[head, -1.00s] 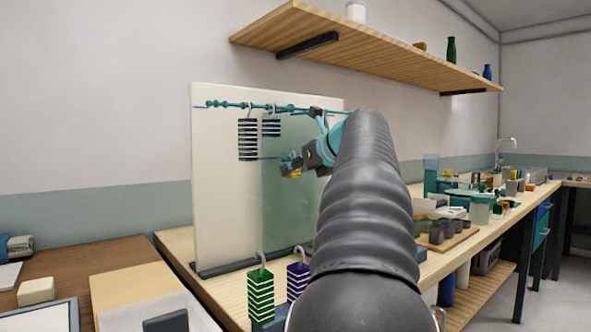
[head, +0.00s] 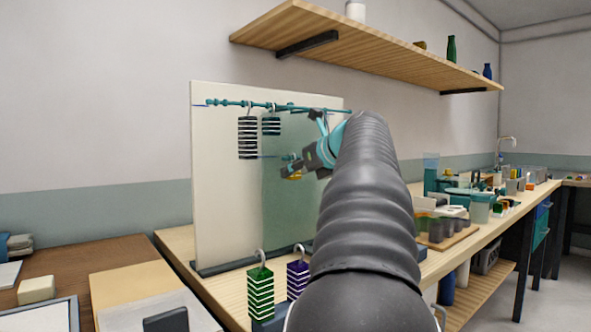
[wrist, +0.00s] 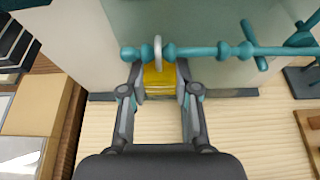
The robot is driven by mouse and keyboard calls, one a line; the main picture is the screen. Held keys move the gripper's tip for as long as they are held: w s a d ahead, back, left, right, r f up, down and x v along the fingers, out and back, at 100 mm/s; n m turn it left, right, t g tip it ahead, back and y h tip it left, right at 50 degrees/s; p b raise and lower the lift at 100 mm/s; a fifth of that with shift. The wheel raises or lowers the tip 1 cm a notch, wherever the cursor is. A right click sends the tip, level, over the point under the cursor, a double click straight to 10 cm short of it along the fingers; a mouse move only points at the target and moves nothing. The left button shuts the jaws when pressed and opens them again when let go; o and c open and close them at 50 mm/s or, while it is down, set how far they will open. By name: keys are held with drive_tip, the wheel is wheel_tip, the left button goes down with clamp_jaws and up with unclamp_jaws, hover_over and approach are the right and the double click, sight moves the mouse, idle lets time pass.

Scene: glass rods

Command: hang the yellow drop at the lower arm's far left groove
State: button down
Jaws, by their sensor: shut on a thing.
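My gripper (wrist: 157,75) is shut on the yellow drop (wrist: 158,84), a yellow block with a pale hook (wrist: 158,50). In the wrist view the hook overlaps the teal beaded lower arm (wrist: 205,51) near its left end, between beads; I cannot tell whether it rests on the rod. In the head view my gripper (head: 288,166) is in front of the board, below the upper arm (head: 235,104), with a bit of the yellow drop (head: 293,176) showing. The lower arm is mostly hidden there.
A black striped drop (head: 248,138) and a shorter one (head: 271,126) hang from the upper arm. Green (head: 260,292) and purple (head: 298,279) striped drops stand on the bench below. The pale board (head: 225,190) is close behind my gripper.

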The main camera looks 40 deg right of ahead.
drive_tip(key=shift+f, duration=0.15)
drive_tip(key=c, duration=0.8)
unclamp_jaws()
drive_tip(key=shift+s, duration=0.15)
drive_tip(key=v, duration=1.1)
drive_tip(key=shift+s+a, duration=0.1)
drive_tip(key=shift+s, duration=0.25)
